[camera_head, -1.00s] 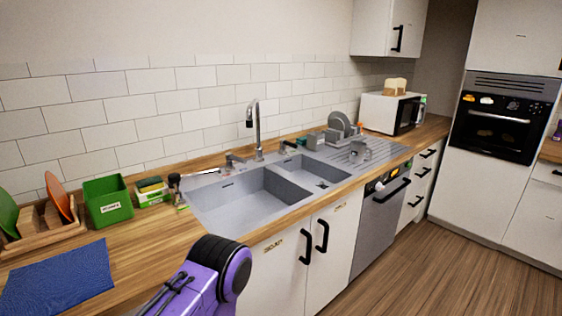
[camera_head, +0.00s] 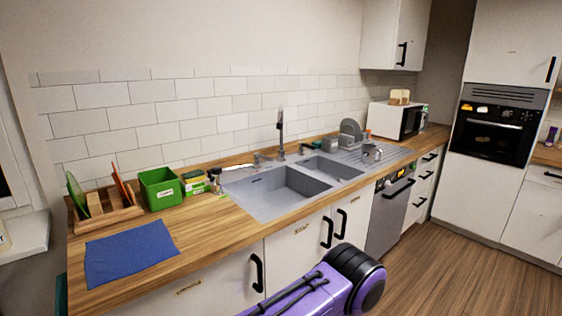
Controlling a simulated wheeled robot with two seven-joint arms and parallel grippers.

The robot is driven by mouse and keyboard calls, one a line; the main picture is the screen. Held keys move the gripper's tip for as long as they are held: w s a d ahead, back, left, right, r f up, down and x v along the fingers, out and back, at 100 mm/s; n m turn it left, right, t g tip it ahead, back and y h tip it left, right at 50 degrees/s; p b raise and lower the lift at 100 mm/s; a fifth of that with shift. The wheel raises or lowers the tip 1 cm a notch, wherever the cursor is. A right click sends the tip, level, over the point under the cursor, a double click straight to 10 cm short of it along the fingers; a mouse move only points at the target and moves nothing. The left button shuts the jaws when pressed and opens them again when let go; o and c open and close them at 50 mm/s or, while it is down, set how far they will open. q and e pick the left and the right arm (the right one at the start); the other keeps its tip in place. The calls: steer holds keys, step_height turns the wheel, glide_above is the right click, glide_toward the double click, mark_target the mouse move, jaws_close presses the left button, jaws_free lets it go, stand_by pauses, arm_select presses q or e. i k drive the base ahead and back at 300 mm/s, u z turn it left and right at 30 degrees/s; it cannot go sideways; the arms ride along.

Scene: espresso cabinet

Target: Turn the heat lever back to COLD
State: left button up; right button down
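The sink's tap (camera_head: 281,128) stands upright behind the double-basin sink (camera_head: 243,207). A small lever-like fitting (camera_head: 261,159) sits to the left of the tap base and another (camera_head: 305,149) to its right. I cannot tell which, if either, is the heat lever, and no COLD marking is readable. A purple and black part of one of my arms shows at the bottom centre, in front of the lower cabinets. Neither gripper is in view.
A blue cloth (camera_head: 130,254), a plate rack (camera_head: 104,219), a green bin (camera_head: 160,189) and sponges (camera_head: 194,183) lie on the left counter. A dark-headed item (camera_head: 215,179) stands at the sink's left edge. A dishwasher (camera_head: 388,222) and oven (camera_head: 492,130) are at right.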

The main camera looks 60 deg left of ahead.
mark_target(256, 156)
steer(key=z, duration=0.15)
steer(key=i, duration=0.95)
steer(key=u, duration=0.65)
steer(key=i, duration=0.75)
steer(key=u, duration=0.8)
